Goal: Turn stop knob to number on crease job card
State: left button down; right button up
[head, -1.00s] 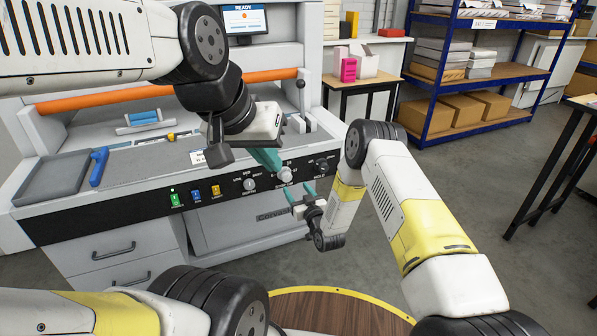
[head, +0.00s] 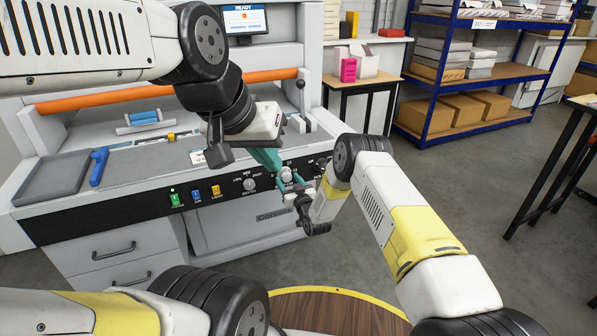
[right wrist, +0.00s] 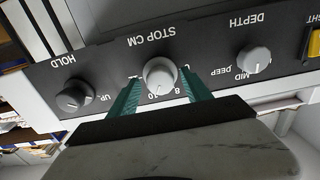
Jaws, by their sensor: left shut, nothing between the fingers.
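The stop knob (right wrist: 160,75) is a pale grey dial under the label STOP CM, upside down in the right wrist view. The numbers 8 and 10 show beside it; its pointer setting is unclear. My right gripper (right wrist: 160,84) is open, with one teal finger on each side of the knob and narrow gaps visible. The head view shows the knob (head: 286,174) with my right gripper (head: 292,187) at the panel. My left gripper (head: 270,160) is shut and empty above the panel's edge. A small white card (head: 198,157) lies on the machine bed, its print unreadable.
The hold knob (right wrist: 74,96) and depth knob (right wrist: 254,60) flank the stop knob. Green, blue and yellow switches (head: 195,195) sit farther left on the panel. A blue-handled tool (head: 99,166) lies on the bed. Blue shelving (head: 440,100) stands at the back right.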

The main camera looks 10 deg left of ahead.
grip_shut()
jog(key=shift+m, duration=0.4)
jog(key=m, duration=0.4)
jog(key=shift+m, duration=0.4)
jog(key=m, duration=0.6)
jog(key=shift+s, duration=0.1)
jog(key=shift+a, duration=0.1)
jog(key=shift+o, duration=0.9)
grip_release()
